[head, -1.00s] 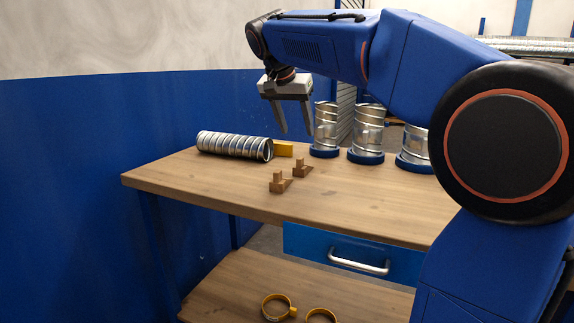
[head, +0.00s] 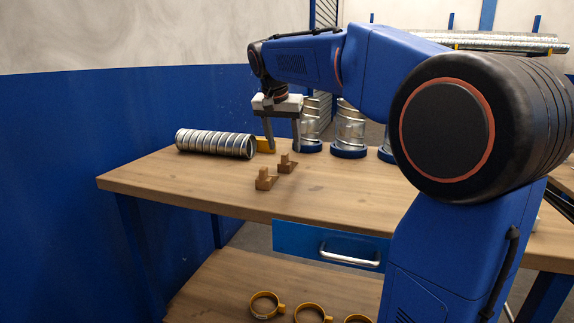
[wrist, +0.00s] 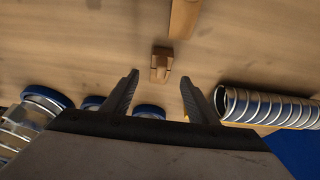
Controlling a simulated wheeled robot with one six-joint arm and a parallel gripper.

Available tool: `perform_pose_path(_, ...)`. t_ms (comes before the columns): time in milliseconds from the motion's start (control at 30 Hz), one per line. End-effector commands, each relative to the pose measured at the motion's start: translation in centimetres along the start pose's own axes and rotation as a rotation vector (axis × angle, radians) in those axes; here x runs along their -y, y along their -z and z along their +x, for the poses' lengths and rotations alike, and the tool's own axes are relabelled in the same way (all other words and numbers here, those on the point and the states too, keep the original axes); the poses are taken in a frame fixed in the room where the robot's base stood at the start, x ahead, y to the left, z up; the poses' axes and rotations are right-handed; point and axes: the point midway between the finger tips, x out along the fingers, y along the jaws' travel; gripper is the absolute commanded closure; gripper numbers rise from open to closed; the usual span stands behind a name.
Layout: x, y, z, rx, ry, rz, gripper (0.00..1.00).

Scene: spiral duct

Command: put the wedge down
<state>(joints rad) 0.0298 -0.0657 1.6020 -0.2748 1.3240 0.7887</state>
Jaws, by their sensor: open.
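Two small brown wooden wedges, each with an upright knob, rest on the wooden bench top. The front wedge (head: 265,180) is nearer the bench's front edge; the rear wedge (head: 287,165) is just behind it to the right. My gripper (head: 284,150) is open and empty, pointing down above and slightly behind the rear wedge. In the wrist view the rear wedge (wrist: 161,66) shows just beyond the gap between my spread fingertips (wrist: 159,78), apart from both. The front wedge (wrist: 184,18) is cut off at the top edge there.
A ribbed metal spiral duct (head: 215,143) lies at the back left, with a yellow block (head: 265,145) at its right end. Several metal duct pieces on blue bases (head: 348,152) stand behind right. Yellow ring clamps (head: 266,305) lie on the lower shelf. The front bench top is clear.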

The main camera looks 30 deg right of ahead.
Motion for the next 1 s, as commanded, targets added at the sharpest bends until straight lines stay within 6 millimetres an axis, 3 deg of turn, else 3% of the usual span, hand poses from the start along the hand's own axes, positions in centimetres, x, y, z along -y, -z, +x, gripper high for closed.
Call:
perform_pose_path(367, 0.1, 0.1, 2.3, -0.001, 0.000, 0.000, 0.47)
perform_pose_path(700, 0.1, 0.2, 6.4, 0.000, -0.001, 0.000, 0.47)
perform_pose_path(933, 0.2, 0.3, 6.5, -0.001, 0.001, 0.000, 0.47)
perform_pose_path(1000, 0.2, 0.3, 6.5, -0.001, 0.001, 0.000, 0.64)
